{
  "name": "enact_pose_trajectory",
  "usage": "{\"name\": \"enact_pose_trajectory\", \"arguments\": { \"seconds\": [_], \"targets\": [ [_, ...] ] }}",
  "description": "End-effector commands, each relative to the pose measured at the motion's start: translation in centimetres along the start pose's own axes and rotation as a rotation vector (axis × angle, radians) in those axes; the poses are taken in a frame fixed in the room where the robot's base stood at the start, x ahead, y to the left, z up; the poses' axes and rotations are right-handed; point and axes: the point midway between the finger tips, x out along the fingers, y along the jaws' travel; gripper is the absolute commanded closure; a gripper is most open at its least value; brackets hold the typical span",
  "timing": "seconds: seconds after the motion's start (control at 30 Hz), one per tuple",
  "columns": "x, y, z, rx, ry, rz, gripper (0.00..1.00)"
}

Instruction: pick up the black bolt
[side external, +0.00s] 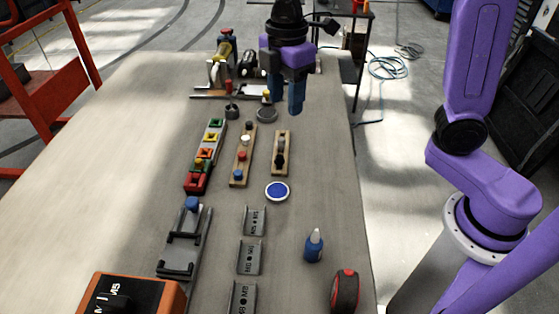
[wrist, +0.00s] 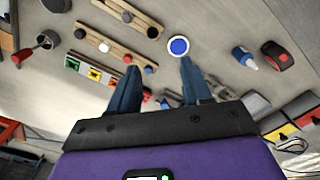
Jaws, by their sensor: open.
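A black bolt head (side external: 248,126) shows at the far end of a wooden strip (side external: 236,182), in line with white, red and blue ones. It also shows in the wrist view (wrist: 80,34), at the left end of that strip. A second wooden strip (side external: 275,172) to its right carries dark pieces (side external: 280,158) too, so I cannot tell for certain which piece is the black bolt. My gripper (side external: 286,105) is open and empty, raised above the far part of the table. In the wrist view my gripper (wrist: 158,66) has its two blue fingers spread, apart from the strips.
A tray of coloured blocks (side external: 195,183) lies left of the strips. A blue-topped disc (side external: 277,191), grey labelled channels (side external: 250,257), a blue bottle (side external: 314,246) and a red-black tape measure (side external: 344,291) lie nearer. Metal fixtures stand at the back. The table's left side is clear.

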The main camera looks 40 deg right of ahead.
Motion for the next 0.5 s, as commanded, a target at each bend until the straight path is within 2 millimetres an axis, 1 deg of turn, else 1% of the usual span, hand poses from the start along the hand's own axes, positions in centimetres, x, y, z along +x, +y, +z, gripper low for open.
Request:
{"name": "enact_pose_trajectory", "arguments": {
  "seconds": [0.03,0.1,0.17,0.27,0.37,0.5],
  "targets": [
    [-0.1,0.7,-0.2,-0.011,-0.001,-0.002,0.52],
    [-0.2,1.3,-0.4,-0.025,-0.001,-0.001,0.52],
    [-0.3,1.6,-0.4,-0.031,-0.002,-0.002,0.52],
    [0.2,1.8,-0.4,-0.038,-0.003,-0.004,0.52],
    [1.5,1.8,-0.3,-0.037,-0.004,-0.006,0.52],
    [4.2,1.7,-0.3,-0.037,-0.005,-0.007,0.52]
  ]
}}
